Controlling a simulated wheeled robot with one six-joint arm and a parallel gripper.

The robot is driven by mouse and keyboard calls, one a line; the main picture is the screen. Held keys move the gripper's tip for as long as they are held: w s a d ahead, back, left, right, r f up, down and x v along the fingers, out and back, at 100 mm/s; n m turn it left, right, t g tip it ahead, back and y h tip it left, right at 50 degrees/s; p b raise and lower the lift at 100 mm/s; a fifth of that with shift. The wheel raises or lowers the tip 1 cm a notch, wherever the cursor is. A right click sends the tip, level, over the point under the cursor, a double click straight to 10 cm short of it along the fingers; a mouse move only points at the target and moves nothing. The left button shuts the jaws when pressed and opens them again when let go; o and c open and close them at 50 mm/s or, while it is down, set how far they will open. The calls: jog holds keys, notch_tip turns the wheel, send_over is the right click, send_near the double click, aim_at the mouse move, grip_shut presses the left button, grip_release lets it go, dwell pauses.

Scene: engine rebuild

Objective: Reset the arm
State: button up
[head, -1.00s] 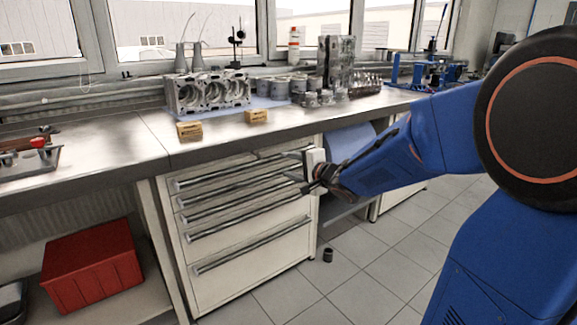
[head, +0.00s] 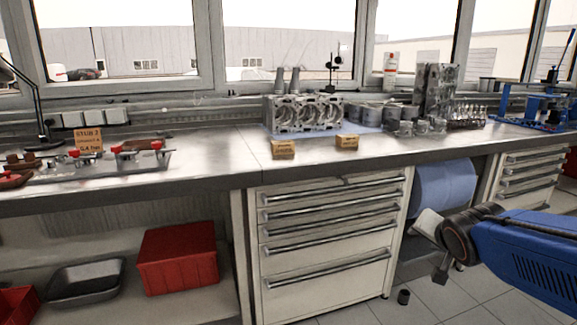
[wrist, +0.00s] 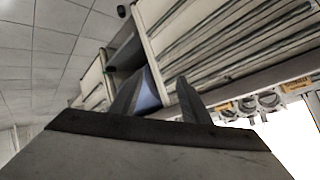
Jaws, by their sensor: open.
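My gripper (head: 432,245) shows at the lower right of the head view, at the end of my blue arm, in front of the gap beside the drawer cabinet and below the bench top. In the wrist view its two dark fingers (wrist: 158,92) stand apart with nothing between them. The gripper is open and empty and appears clear of the cabinet. Most of my arm is outside the head view.
The drawer cabinet (head: 325,238) stands under the metal bench (head: 200,165). An engine block (head: 303,115) and two small cardboard boxes (head: 283,149) (head: 347,141) sit on top. A red bin (head: 177,258) is on the lower shelf.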

jog(key=s+a+f+n+g, duration=0.1)
jog(key=s+f+n+g, duration=0.1)
jog(key=s, duration=0.5)
jog(key=s+a+f+n+g+y, duration=0.1)
jog(key=s+a+f+n, duration=0.1)
jog(key=s, duration=0.5)
jog(key=s+a+f+n+g+y, duration=0.1)
jog(key=s+a+f+n+g, duration=0.1)
jog(key=s+n, duration=0.2)
jog(key=s, duration=0.3)
jog(key=shift+s+a+f+g, duration=0.2)
jog(key=shift+s+f+g, duration=0.05)
jog(key=shift+s+g, duration=0.1)
